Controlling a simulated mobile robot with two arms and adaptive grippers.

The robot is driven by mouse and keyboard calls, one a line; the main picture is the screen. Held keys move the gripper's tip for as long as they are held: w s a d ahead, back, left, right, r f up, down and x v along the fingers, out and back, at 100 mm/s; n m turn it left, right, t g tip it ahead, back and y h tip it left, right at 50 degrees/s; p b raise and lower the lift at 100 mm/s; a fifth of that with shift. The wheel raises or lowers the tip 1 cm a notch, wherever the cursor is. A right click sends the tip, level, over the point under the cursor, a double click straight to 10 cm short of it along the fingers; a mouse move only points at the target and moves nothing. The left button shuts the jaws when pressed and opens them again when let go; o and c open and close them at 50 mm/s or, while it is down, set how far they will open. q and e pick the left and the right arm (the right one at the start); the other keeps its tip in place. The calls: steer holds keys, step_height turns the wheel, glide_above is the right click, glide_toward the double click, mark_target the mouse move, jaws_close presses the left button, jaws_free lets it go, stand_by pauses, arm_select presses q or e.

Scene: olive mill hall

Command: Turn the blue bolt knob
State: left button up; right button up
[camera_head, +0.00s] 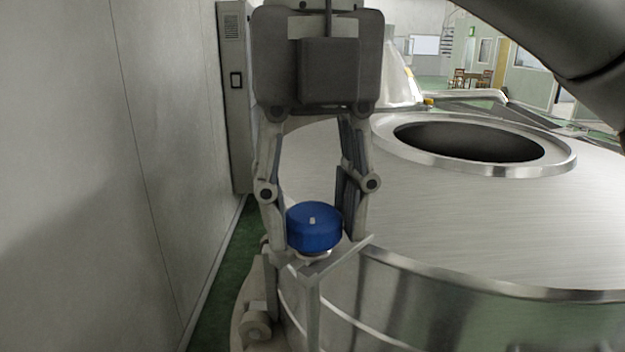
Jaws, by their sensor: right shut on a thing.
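The blue bolt knob (314,228) is a short round cylinder with a small pale mark on top. It sits on a metal bracket (322,268) at the edge of the steel tank. My right gripper (313,226) comes down from above, with one finger on each side of the knob. It is shut on the knob, and the fingertips are partly hidden beside it. My left gripper is not in view.
The large steel tank (330,180) with a round open hatch (470,143) fills the right side. A grey wall (90,180) stands close on the left, with a narrow green floor strip (215,300) between. A grey cabinet (235,120) stands behind the gripper.

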steer(key=n+p, duration=0.2)
steer(key=n, duration=0.1)
steer(key=shift+n, duration=0.4)
steer(key=n+p, duration=0.1)
steer(key=n, duration=0.2)
steer(key=shift+f+n+p, duration=0.1)
steer(key=shift+n+p, duration=0.2)
steer(key=shift+p, duration=0.05)
steer(key=n+p, duration=0.1)
steer(key=n, duration=0.2)
steer(key=shift+n, duration=0.3)
steer(key=shift+f+n+p, duration=0.1)
steer(key=shift+n+p, duration=0.5)
steer(key=shift+n, duration=0.5)
steer(key=o, duration=1)
steer(key=shift+w, duration=0.15)
